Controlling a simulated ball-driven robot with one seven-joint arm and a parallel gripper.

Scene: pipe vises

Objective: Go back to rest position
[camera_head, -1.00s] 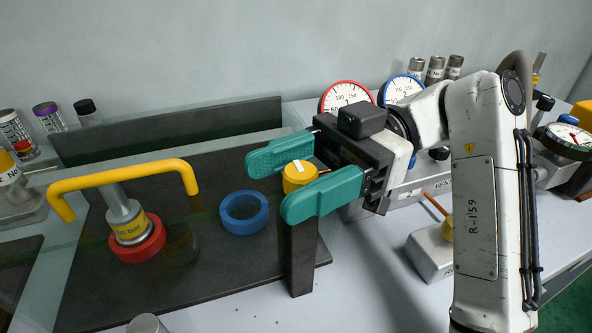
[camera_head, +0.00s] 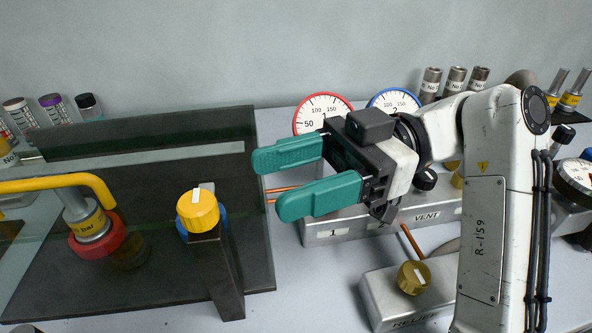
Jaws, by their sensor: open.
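My gripper (camera_head: 285,178) is open, with two teal fingers pointing left and nothing between them. It hangs in front of the gauges, right of the dark panel (camera_head: 150,133). A yellow knob (camera_head: 198,209) with a white mark sits on top of a dark post (camera_head: 222,275), left of and below the fingertips and apart from them. A blue ring (camera_head: 183,228) is partly hidden behind the post. At the left, a yellow-handled tool (camera_head: 60,183) stands in a red ring (camera_head: 97,240).
A red-rimmed gauge (camera_head: 322,112) and a blue-rimmed gauge (camera_head: 393,101) stand behind my gripper on a grey manifold (camera_head: 333,231). A relief box (camera_head: 385,300) with a brass knob (camera_head: 413,277) is at the lower middle. Capped vials (camera_head: 52,107) stand far left. The wall behind is bare.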

